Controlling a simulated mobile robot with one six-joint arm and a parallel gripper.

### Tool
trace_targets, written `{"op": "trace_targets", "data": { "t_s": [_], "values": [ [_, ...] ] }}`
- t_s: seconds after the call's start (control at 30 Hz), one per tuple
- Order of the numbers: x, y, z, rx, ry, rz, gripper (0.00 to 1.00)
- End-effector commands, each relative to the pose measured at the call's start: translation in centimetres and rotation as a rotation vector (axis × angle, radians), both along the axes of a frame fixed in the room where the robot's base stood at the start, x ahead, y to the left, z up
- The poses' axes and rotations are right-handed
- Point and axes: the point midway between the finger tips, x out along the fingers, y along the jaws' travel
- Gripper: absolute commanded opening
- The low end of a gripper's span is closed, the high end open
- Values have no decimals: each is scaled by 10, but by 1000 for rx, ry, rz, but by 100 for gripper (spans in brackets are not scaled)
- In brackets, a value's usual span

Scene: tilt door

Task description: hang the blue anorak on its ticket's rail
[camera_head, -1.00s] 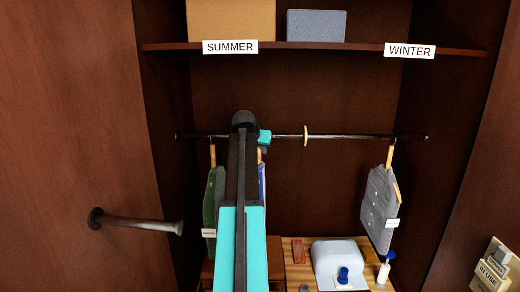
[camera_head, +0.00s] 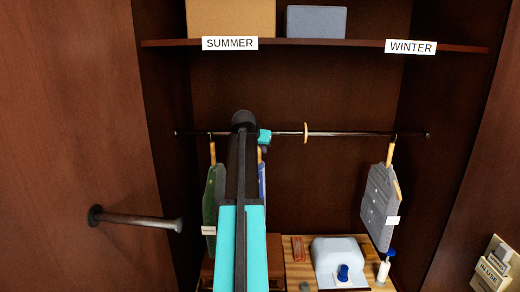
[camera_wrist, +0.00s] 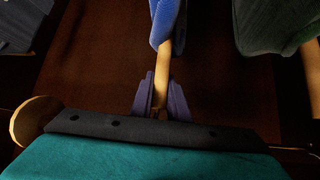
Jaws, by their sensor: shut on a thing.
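The blue anorak (camera_wrist: 168,22) hangs from a wooden hanger (camera_wrist: 162,70) in the wrist view. In the head view only a thin blue strip of the anorak (camera_head: 262,182) shows, beside my arm. My gripper (camera_wrist: 161,100) is shut on the hanger near its top. The rail (camera_head: 355,135) runs across the wardrobe. The SUMMER sign (camera_head: 230,43) is above its left part and the WINTER sign (camera_head: 411,47) above its right. I cannot tell whether the hook rests on the rail. The anorak's ticket is not visible.
A green garment (camera_head: 212,195) hangs at the left and a grey one (camera_head: 380,208) at the right, each with a white tag. The rail between divider and grey garment is bare. A handle (camera_head: 135,220) juts out left.

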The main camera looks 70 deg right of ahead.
Motion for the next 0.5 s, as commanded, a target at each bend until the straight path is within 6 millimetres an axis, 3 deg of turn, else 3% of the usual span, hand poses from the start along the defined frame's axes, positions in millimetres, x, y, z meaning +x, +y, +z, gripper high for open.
{"op": "trace_targets", "data": {
  "t_s": [0.23, 0.27, 0.37, 0.5],
  "values": [
    [0, 0, -4, -2, 0, 0, 0],
    [0, 0, -4, -2, 0, 0, 16],
    [0, 0, -3, -1, 0, 0, 33],
    [0, 0, -4, 0, 0, 0, 37]
  ]
}}
